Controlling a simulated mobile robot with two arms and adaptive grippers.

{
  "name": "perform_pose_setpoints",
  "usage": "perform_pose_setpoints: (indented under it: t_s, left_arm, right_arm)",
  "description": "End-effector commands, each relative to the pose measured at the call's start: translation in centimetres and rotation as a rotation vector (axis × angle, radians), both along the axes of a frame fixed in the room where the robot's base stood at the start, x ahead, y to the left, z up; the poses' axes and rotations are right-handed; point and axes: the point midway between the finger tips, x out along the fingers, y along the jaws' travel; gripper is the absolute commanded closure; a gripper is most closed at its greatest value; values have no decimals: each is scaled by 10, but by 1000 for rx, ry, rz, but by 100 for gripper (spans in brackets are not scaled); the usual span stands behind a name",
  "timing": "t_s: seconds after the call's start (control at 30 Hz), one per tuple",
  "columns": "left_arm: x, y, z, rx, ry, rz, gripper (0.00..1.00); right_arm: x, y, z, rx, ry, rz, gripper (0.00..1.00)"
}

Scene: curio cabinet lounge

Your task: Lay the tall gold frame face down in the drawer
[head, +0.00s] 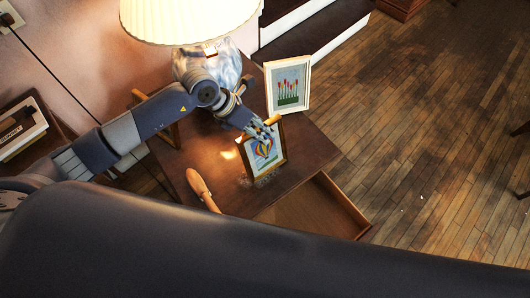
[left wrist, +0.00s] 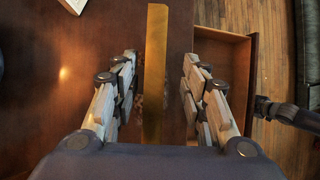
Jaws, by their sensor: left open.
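The tall gold frame (head: 282,157) with a hot-air balloon picture stands upright on the brown side table (head: 310,150), near the drawer side. My left gripper (head: 262,132) is over its top from behind. In the left wrist view the frame's gold top edge (left wrist: 155,75) runs between the fingers of my open left gripper (left wrist: 158,95), with a gap on both sides. The drawer (head: 315,210) is pulled out at the table's front; the part of its inside that shows is bare. It also shows in the left wrist view (left wrist: 222,48).
A white frame with red tulips (head: 304,87) stands behind the gold one. A lamp (head: 190,20) stands at the back, close to my arm. A tan wooden object (head: 200,187) is at the table's front left. A large dark surface (head: 250,250) crosses the foreground.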

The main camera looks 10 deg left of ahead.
Motion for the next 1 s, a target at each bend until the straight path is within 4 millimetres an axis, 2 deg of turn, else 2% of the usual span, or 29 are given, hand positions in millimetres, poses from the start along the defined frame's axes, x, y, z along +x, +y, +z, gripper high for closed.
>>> perform_pose_setpoints:
  t_s: [0.17, 0.4, 0.5, 1.0]
  left_arm:
    - [3, -3, -12, 0, 0, 1, 59]
    - [11, -15, -41, -3, 1, 1, 59]
    - [13, -19, -47, -2, 0, 1, 59]
    - [13, -20, -48, -1, 1, 0, 59]
  right_arm:
    - [0, 0, -10, 0, 0, 0, 60]
    - [0, 2, -36, 2, -1, 0, 60]
    - [0, 3, -40, 3, 0, 0, 60]
    - [1, 5, -40, 6, -3, 0, 60]
